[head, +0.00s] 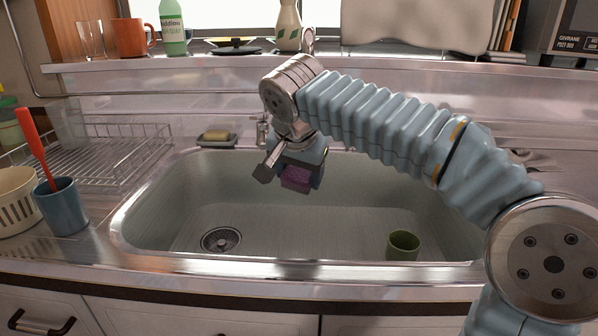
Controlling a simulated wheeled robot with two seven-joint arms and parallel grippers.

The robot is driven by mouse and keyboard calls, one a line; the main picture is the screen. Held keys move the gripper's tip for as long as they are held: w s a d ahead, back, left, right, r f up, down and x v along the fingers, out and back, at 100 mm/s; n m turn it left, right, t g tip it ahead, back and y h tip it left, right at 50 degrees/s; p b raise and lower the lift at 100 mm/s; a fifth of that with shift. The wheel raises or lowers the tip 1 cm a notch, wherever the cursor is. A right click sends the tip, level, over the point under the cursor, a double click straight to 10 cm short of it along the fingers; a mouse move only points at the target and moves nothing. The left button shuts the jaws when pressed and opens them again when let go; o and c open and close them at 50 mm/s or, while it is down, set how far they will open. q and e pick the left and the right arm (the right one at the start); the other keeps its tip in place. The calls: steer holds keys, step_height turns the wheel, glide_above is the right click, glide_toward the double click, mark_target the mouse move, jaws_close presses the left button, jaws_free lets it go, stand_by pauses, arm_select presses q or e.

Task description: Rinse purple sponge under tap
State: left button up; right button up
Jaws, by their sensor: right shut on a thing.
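The purple sponge (297,177) is in my right gripper (290,176), over the far side of the sink (330,225). My right arm comes in from the right, and the gripper points down, shut on the sponge. Fingers cover part of the sponge. The tap (262,131) is at the sink's back edge, mostly hidden behind my gripper and wrist. I cannot see its spout clearly, nor any running water. My left gripper is not in view.
A green cup (403,245) stands in the sink at right; the drain (221,239) is at left. A wire rack (105,150), blue cup (62,207) and cream basket (18,200) stand left.

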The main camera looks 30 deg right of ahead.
mark_target(298, 183)
steer(key=shift+s+a+b, duration=0.35)
steer(key=shift+s+a, duration=0.05)
steer(key=shift+s, duration=0.3)
steer(key=shift+s+a+b, duration=0.3)
steer(key=shift+s+a, duration=0.1)
steer(key=shift+s, duration=0.25)
steer(key=s+a, duration=0.1)
steer(key=s, duration=0.1)
steer(key=s+a+b, duration=0.1)
steer(key=s, duration=0.1)
steer(key=shift+a, duration=0.3)
steer(key=s+a+r+p, duration=0.2)
steer(key=s+r, duration=0.2)
steer(key=shift+s+a, duration=0.2)
steer(key=shift+a, duration=0.15)
stand_by(0.4)
stand_by(0.6)
